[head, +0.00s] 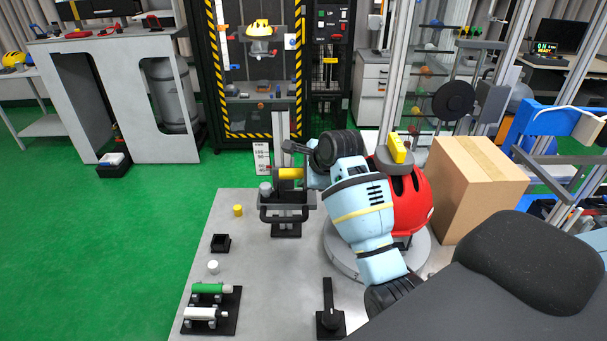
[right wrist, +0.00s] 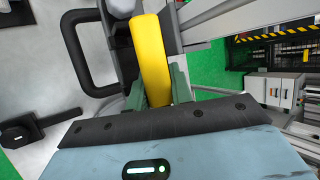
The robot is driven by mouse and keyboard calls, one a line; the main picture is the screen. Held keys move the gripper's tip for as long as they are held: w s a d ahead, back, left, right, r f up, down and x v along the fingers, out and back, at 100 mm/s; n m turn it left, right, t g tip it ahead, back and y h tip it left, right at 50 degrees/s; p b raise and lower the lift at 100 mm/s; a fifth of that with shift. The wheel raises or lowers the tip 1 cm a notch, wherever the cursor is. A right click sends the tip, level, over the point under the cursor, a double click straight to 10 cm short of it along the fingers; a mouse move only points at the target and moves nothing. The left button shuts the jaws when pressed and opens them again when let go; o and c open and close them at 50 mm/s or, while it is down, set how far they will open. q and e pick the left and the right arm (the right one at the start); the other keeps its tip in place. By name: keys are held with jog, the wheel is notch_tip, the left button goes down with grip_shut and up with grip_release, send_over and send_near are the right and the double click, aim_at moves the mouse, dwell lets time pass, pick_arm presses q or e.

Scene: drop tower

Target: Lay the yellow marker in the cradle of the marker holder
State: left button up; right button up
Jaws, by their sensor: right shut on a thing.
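The yellow marker (head: 290,173) lies roughly level in my right gripper (head: 306,175), just over the black marker holder (head: 287,214). The holder has a loop handle in front, a grey knob at its left and an upright post behind. In the right wrist view the green fingers of my right gripper (right wrist: 154,95) are shut on the yellow marker (right wrist: 151,50), with the holder's black loop handle (right wrist: 72,60) beside it. The cradle is mostly hidden, and I cannot tell whether the marker touches it. My left gripper is not in view.
A black rack (head: 229,318) bears a green and a white marker at the table's front left. A yellow cap (head: 238,210), a white cap (head: 213,267) and a small black box (head: 220,243) stand nearby.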

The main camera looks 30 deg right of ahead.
jog(key=shift+f, duration=0.75)
jog(key=shift+s+f, duration=0.15)
jog(key=shift+f, duration=0.45)
jog(key=o, duration=0.9)
jog(key=shift+f, duration=0.15)
jog(key=shift+s+r, duration=0.25)
jog(key=shift+r, duration=0.25)
jog(key=v, duration=0.7)
jog(key=shift+w+d+r, duration=0.1)
jog(key=shift+r, duration=0.3)
